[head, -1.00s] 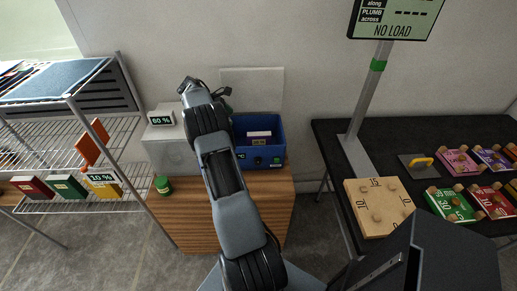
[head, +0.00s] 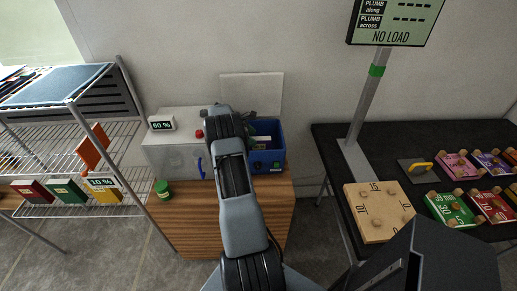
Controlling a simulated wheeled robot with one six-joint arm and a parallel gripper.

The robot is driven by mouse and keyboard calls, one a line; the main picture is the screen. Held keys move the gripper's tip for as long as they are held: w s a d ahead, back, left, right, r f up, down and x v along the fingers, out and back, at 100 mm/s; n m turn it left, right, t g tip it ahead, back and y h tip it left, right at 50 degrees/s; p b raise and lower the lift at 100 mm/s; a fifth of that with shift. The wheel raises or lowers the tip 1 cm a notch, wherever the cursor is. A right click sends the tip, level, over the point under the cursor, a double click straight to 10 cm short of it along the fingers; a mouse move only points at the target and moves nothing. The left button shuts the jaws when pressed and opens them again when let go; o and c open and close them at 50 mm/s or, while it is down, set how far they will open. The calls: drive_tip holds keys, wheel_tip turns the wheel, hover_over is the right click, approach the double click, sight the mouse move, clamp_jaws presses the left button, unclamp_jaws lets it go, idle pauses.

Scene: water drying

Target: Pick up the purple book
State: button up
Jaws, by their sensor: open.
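A book with a purple cover and pale page edges (head: 262,139) is in the blue bin (head: 268,160) on the wooden cabinet. Only part of it shows; my arm hides the left of the bin. My gripper (head: 248,116) is open, at the back left of the bin, partly hidden behind my wrist. It looks apart from the book, but its height above the bin cannot be told.
A pale box (head: 172,150) with a red knob and a 60 % display (head: 161,123) stands left of the bin. A green jar (head: 163,188) is in front. A wire rack (head: 120,150) holds red, green and yellow books. A black table (head: 335,140) stands right.

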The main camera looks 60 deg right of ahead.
sight(256, 138)
drive_tip(key=shift+x, duration=1.55)
drive_tip(key=shift+c, duration=0.4)
clamp_jaws()
